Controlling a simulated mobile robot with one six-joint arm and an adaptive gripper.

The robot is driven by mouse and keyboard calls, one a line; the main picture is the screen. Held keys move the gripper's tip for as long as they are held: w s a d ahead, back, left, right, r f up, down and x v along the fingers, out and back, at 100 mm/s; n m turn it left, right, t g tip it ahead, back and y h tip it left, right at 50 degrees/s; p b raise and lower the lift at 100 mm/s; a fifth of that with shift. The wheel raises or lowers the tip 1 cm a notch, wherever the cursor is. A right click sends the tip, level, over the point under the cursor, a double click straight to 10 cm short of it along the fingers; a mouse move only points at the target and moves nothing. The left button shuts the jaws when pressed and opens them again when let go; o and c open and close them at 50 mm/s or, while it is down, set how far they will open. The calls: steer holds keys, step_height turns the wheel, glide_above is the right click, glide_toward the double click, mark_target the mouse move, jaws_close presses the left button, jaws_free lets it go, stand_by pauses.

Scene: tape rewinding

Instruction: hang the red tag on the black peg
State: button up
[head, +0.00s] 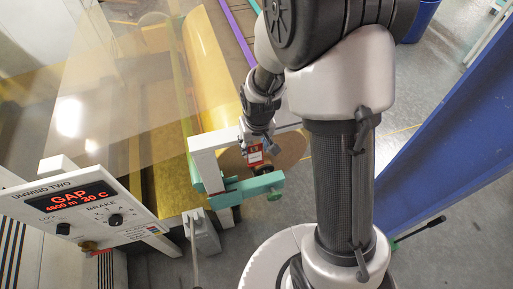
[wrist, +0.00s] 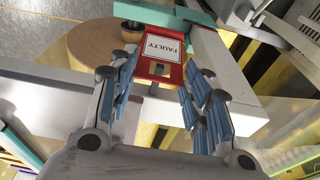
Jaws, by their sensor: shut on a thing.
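The red tag (head: 254,155) has a white label, which reads FAULTY in the wrist view (wrist: 162,49), and a small slot near its edge on my side. My gripper (head: 257,145) is shut on the tag, with its blue-padded fingers (wrist: 161,63) at the tag's two sides. The tag is in front of a white frame and above a teal clamp bar in the head view. A short dark round piece (wrist: 131,28) shows just left of the tag in the wrist view; I cannot tell if it is the black peg. The peg is not clear in the head view.
The white frame (head: 207,143) and the teal bar (head: 238,190) are close around my gripper. A brown roll end (wrist: 93,46) lies behind them. A control box with a red display (head: 77,199) stands at left, and a blue panel (head: 430,125) at right.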

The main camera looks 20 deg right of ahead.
steer(key=shift+w, duration=0.55)
steer(key=shift+w+f+b, duration=0.4)
steer(key=shift+w+f, duration=0.1)
steer(key=shift+w, duration=0.1)
steer(key=o, duration=0.9)
steer(key=r, duration=0.4)
steer(key=s+r, duration=0.1)
steer(key=r, duration=0.3)
steer(key=s+r, duration=0.1)
steer(key=r, duration=0.2)
steer(key=shift+s+r, duration=0.1)
steer(key=shift+r, duration=0.3)
